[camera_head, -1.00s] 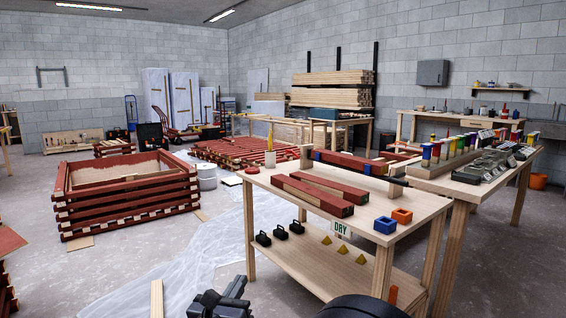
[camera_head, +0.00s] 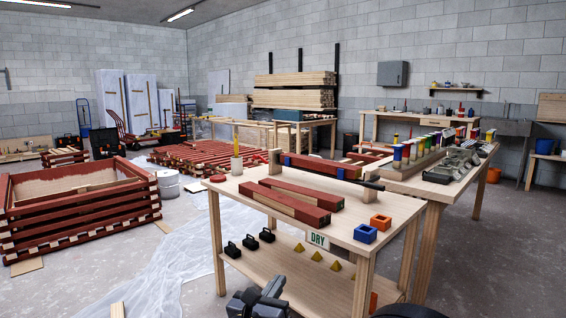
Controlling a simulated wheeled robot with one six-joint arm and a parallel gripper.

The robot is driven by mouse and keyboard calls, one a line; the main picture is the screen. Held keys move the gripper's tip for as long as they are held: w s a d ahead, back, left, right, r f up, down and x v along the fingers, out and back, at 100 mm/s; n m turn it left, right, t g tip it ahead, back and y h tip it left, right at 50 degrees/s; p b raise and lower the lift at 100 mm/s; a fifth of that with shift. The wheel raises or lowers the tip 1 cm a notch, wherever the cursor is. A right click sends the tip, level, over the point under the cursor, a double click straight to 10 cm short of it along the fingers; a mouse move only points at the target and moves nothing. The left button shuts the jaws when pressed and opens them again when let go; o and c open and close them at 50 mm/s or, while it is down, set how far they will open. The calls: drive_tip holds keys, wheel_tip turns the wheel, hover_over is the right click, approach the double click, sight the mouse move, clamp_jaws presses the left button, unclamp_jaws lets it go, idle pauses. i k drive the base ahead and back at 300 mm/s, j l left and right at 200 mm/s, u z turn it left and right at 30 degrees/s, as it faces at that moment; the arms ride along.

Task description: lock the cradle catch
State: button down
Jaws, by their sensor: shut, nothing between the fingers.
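The cradle stands along the back edge of the wooden table (camera_head: 390,207), with a pale end post (camera_head: 274,162) at its left. A red batten (camera_head: 315,166) with blue bands lies in it. A black bar (camera_head: 366,183) sticks out at the cradle's right end; I cannot tell whether this is the catch or how it is set. My gripper (camera_head: 272,290) is dark, shut and empty at the bottom of the view, in front of the table and well apart from the cradle.
Two more red battens (camera_head: 283,204) lie on the table. Blue (camera_head: 365,234) and orange (camera_head: 380,222) blocks sit near its front right. A DRY sign (camera_head: 318,240) hangs at the front edge. Black weights (camera_head: 250,242) and yellow wedges (camera_head: 317,256) are on the lower shelf.

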sight(254, 157)
drive_tip(key=i+j+z, duration=0.25)
drive_tip(key=i+j, duration=0.2)
drive_tip(key=j, duration=0.15)
drive_tip(key=i+j+z, duration=0.1)
drive_tip(key=j, duration=0.25)
drive_tip(key=i+j+z, duration=0.25)
drive_tip(key=i+j, duration=0.15)
drive_tip(key=j, duration=0.3)
drive_tip(key=i+j, duration=0.15)
drive_tip(key=j, duration=0.2)
drive_tip(key=i+j, duration=0.15)
drive_tip(key=j, duration=0.15)
drive_tip(key=i+j, duration=0.15)
drive_tip(key=j, duration=0.2)
drive_tip(key=i+j, duration=0.15)
drive_tip(key=j, duration=0.2)
drive_tip(key=i+j, duration=0.15)
drive_tip(key=j, duration=0.15)
drive_tip(key=i+j+z, duration=0.1)
drive_tip(key=j, duration=0.25)
drive_tip(key=i, duration=0.6)
